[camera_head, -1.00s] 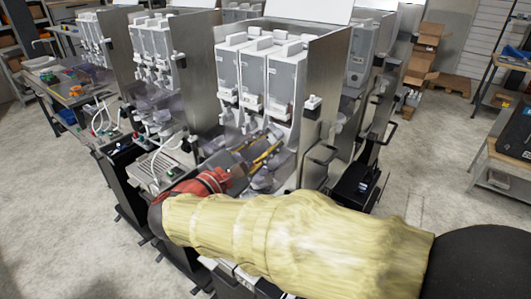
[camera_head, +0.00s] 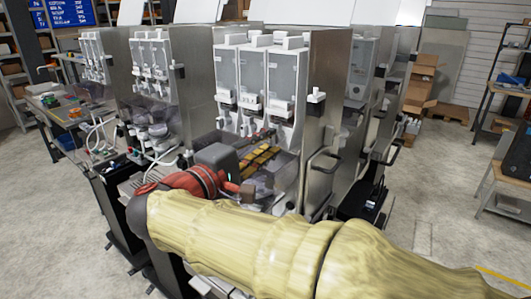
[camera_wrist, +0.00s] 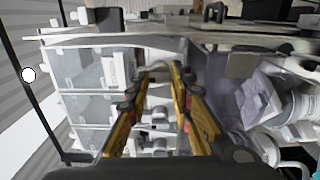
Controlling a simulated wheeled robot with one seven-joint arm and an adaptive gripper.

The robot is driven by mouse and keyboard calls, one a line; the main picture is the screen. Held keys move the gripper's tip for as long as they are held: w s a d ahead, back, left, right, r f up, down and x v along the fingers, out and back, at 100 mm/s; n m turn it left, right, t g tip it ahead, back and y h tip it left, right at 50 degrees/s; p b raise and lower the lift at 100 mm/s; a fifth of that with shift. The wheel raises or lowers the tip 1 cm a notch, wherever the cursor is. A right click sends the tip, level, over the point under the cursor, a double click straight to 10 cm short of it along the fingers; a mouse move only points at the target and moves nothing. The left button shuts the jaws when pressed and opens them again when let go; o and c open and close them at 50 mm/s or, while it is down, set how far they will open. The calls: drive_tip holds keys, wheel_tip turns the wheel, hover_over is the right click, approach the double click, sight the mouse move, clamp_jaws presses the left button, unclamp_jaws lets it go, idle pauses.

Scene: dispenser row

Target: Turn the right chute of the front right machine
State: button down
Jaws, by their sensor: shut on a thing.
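The front right machine (camera_head: 327,110) stands in the middle of the head view, with tall grey canisters side by side and white outlets below them. My gripper (camera_head: 268,138) reaches in under the canisters from the front, its yellow fingers tilted up toward the right-hand outlet. In the wrist view the machine lies on its side, with the canisters (camera_wrist: 92,105) at the left. My gripper (camera_wrist: 167,72) has its two fingers around the right chute, at the upper end of the row. The chute itself is mostly hidden by the fingertips, so its angle cannot be told.
A clear splash guard (camera_head: 285,178) stands close beside the fingers. Another machine (camera_head: 152,75) is to the left. A black handle (camera_head: 322,160) sticks out from the machine's right side. Cardboard boxes (camera_head: 420,85) stand at the back right, with open floor before them.

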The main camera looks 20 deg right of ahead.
drive_tip(key=shift+f+m, duration=0.1)
drive_tip(key=shift+m, duration=0.2)
drive_tip(key=c, duration=1.6)
unclamp_jaws()
drive_tip(key=shift+o, duration=0.2)
drive_tip(key=shift+a+f, duration=0.1)
drive_tip(key=shift+s+a, duration=0.15)
drive_tip(key=v, duration=0.7)
drive_tip(key=shift+s+a+r, duration=0.2)
drive_tip(key=shift+r, duration=0.05)
